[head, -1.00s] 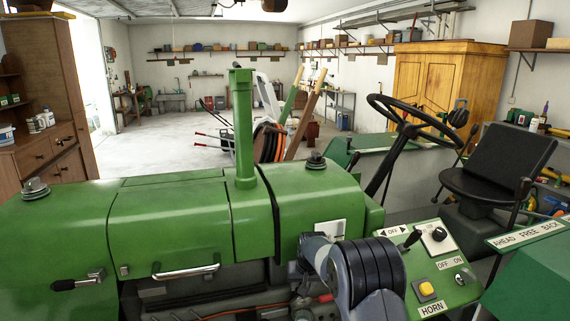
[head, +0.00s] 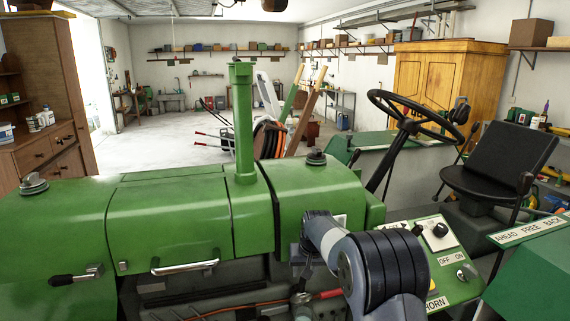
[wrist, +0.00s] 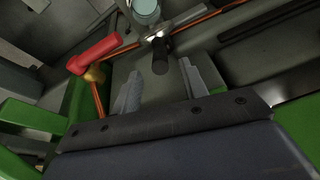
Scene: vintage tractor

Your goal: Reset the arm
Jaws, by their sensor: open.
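My arm (head: 385,265) reaches in front of the green tractor (head: 165,215), beside the control panel (head: 455,270). In the wrist view my gripper (wrist: 168,88) is open, with its two grey fingers apart and nothing between them. It points at the tractor's engine side. A red handle (wrist: 97,56) on a brass fitting (wrist: 94,75) is up and left of the fingers. A dark cylinder (wrist: 160,55) lies just beyond the fingertips, apart from them as far as I can tell. In the head view the fingers are hidden or too small to make out.
The steering wheel (head: 415,118) and black seat (head: 500,165) are to the right of my arm. A thin orange pipe (wrist: 200,20) runs along the engine side. The chimney-like green stack (head: 243,125) rises from the hood. The open garage floor (head: 165,145) lies behind the tractor.

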